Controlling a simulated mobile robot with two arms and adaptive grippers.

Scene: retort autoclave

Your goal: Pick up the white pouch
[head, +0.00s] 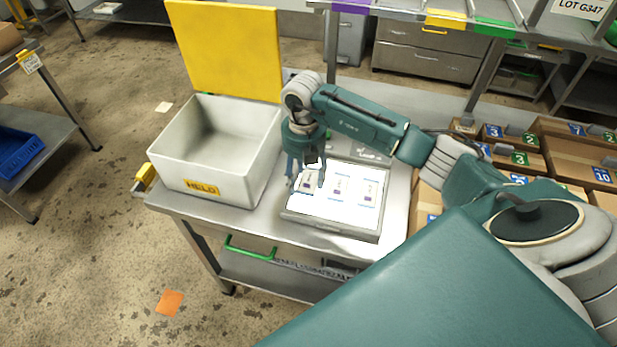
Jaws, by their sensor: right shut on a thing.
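My right gripper (306,183) points down over the left part of a bright white panel (331,224) on the steel table. It is shut on a small white pouch (310,179) with a dark mark. The fingers hide part of this pouch, and I cannot tell whether it touches the panel or is just above it. Two more white pouches with dark marks, a middle one (341,188) and a right one (370,193), lie on the panel. My left gripper is not in view.
A white bin (202,179) labelled HELD, with its yellow lid (226,50) upright behind, stands left of the panel. Cardboard boxes with numbered tags (572,150) fill the right side. A shelf edge (400,13) runs above the back.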

